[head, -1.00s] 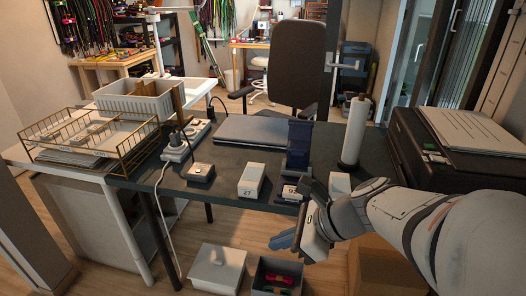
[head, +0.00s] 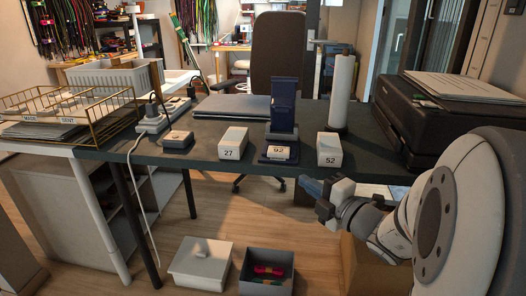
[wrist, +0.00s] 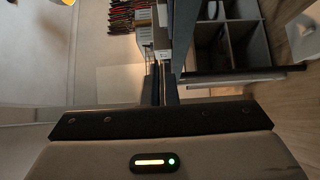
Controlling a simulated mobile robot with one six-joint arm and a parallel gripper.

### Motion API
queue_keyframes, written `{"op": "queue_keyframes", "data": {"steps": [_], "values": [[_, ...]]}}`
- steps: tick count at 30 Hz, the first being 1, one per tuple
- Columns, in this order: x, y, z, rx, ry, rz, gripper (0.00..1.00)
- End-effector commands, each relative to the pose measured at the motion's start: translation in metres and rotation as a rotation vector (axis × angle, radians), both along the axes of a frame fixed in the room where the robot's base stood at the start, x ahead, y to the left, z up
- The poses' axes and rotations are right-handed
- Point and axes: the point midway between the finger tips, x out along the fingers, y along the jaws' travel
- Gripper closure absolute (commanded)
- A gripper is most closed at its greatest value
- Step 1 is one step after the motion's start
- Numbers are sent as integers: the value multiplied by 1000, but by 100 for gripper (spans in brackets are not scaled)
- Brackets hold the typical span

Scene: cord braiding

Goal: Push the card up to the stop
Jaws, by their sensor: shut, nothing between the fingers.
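A small pale card marked 92 (head: 279,152) lies at the foot of a dark blue upright stand (head: 283,107) near the front edge of the dark desk. Which part of the stand is the stop I cannot tell. My gripper (head: 308,185) is in front of the desk edge, to the right of and lower than the card, below the white block marked 52. In the wrist view the shut fingers (wrist: 160,86) show, but I cannot make out the card.
A white block marked 27 (head: 233,143) stands left of the stand and one marked 52 (head: 329,149) right of it. A white roll (head: 341,92) and a black printer (head: 429,115) are further right. A grey lidded box (head: 201,264) and an open dark box (head: 266,273) stand on the floor.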

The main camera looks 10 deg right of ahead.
Motion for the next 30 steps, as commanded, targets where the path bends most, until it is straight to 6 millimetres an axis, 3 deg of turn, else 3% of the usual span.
{"op": "queue_keyframes", "data": {"steps": [8,24,28,30], "values": [[38,22,4,-1,7,7,100],[57,30,6,-2,7,2,100],[80,43,-2,-5,-1,6,100],[92,37,-2,-6,-1,0,100]]}}
